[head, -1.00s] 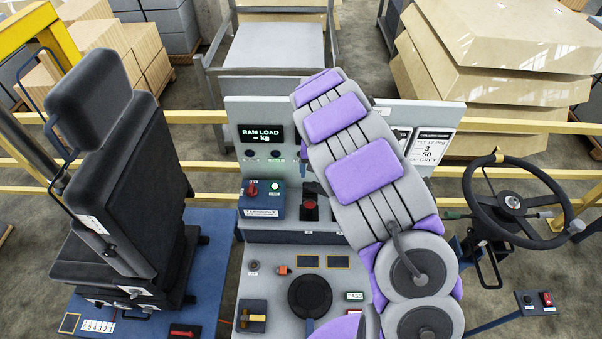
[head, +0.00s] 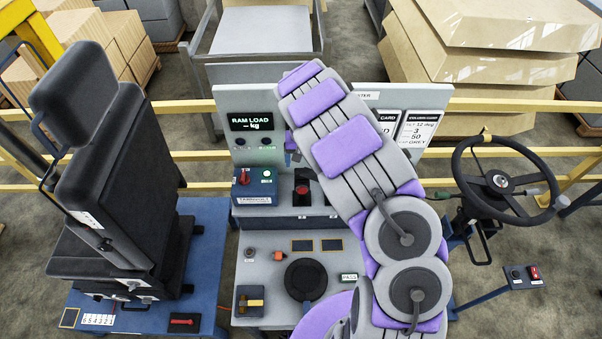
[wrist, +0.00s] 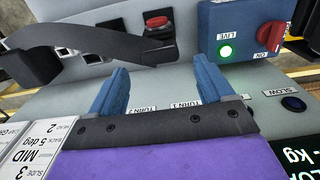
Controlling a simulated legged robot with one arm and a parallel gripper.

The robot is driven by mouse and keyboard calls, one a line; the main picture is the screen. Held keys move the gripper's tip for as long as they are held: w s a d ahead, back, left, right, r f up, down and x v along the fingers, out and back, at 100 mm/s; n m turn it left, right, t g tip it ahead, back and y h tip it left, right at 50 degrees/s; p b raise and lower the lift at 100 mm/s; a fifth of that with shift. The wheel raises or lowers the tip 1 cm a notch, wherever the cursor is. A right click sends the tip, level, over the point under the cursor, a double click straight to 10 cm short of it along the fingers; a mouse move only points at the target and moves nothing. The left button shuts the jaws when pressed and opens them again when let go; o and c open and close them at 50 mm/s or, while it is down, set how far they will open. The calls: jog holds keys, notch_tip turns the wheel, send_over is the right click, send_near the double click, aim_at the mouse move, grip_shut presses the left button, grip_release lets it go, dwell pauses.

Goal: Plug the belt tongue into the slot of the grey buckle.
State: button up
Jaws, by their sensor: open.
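My gripper (wrist: 160,80) is open, its two blue fingers apart with nothing between them in the wrist view. In the head view my arm hides most of it. A dark curved strap-like piece (wrist: 110,42) crosses beyond the fingertips, with a black block at its left end; I cannot tell whether it carries the belt tongue. A black block with a red top (wrist: 158,22) lies beyond it and also shows on the console in the head view (head: 302,190). I cannot tell whether this is the buckle. No grey buckle slot or metal tongue can be made out.
A blue box with a red knob and lit green lamp (head: 254,186) stands left of the red-topped block. The grey panel (head: 230,105) carries a RAM LOAD display and cards. A black seat (head: 115,170) is at left, a steering wheel (head: 500,182) at right.

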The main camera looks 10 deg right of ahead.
aim_at(301, 169)
notch_tip(301, 169, down, 5)
jog(key=shift+a+b, duration=0.1)
jog(key=shift+b, duration=0.55)
jog(key=shift+f+b, duration=0.3)
jog(key=shift+f, duration=0.55)
jog(key=shift+b, duration=0.45)
jog(key=c, duration=1.3)
jog(key=shift+c, duration=0.2)
jog(key=shift+r, duration=0.15)
